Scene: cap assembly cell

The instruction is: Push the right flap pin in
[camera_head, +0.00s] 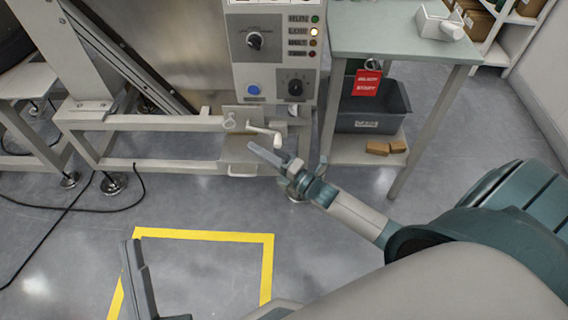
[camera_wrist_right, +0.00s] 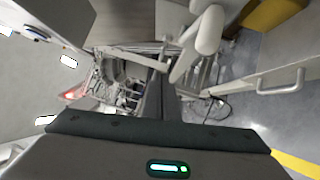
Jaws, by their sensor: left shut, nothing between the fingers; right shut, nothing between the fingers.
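A pale bent lever with a rounded grip (camera_head: 262,132) sticks out from the machine's lower frame, below the control panel. It may be the right flap pin, but I cannot tell for sure. The rounded white grip also shows large in the right wrist view (camera_wrist_right: 209,30). My right gripper (camera_head: 252,147) is shut and empty, its tip just below and left of the lever's end in the head view. Its closed fingers show in the right wrist view (camera_wrist_right: 162,90), close to the grip; contact is unclear. My left gripper (camera_head: 132,244) is shut and empty, low at left over the floor.
The control panel (camera_head: 272,62) has knobs, a blue button and lamps. A handle (camera_head: 242,174) sits on a lower panel. To the right stands a table (camera_head: 391,34) with a red tag (camera_head: 367,83) and a dark bin (camera_head: 374,112) below. Yellow tape (camera_head: 205,235) marks clear floor.

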